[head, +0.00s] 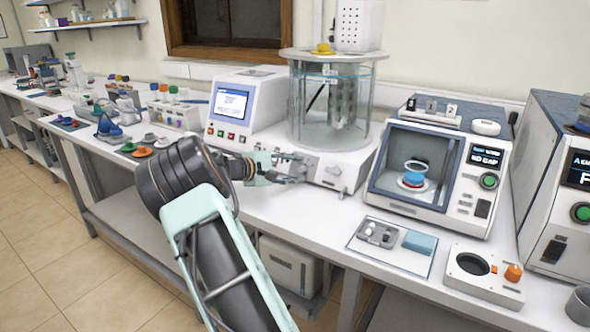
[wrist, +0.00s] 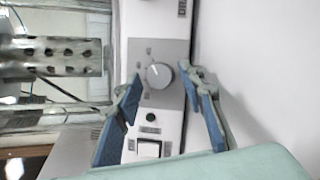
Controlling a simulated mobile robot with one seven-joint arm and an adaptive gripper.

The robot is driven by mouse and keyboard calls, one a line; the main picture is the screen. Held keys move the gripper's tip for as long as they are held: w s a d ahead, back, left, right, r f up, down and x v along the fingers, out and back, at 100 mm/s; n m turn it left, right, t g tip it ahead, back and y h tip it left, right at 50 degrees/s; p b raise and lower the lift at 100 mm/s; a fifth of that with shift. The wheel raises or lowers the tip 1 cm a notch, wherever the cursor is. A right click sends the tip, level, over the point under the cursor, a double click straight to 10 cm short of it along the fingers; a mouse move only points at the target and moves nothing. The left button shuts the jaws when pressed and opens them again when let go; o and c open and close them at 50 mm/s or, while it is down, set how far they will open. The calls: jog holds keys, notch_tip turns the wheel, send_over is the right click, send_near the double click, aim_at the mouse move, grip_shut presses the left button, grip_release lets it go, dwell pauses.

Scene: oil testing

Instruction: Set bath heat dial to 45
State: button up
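The bath is a clear glass cylinder (head: 335,110) on a white base (head: 358,166), with a metal perforated part inside. In the wrist view, which is turned sideways, the heat dial (wrist: 158,75) is a round grey knob with a white pointer mark on a grey plate. The marks around it are too small to read. My gripper (head: 303,167) is at the base's front panel. In the wrist view, my gripper (wrist: 163,78) is open, its blue-padded fingers on either side of the dial with gaps visible. I cannot tell how far the fingertips are from the panel.
Near the dial are a dark round button (wrist: 151,116) and a white rocker switch (wrist: 148,149). A white device with a screen (head: 238,105) stands left of the bath. A glass-fronted tester (head: 432,165) stands right. A mat (head: 362,247) lies in front.

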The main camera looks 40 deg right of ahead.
jog(key=v, duration=1.2)
jog(key=shift+s+r, duration=0.1)
dwell(0.4)
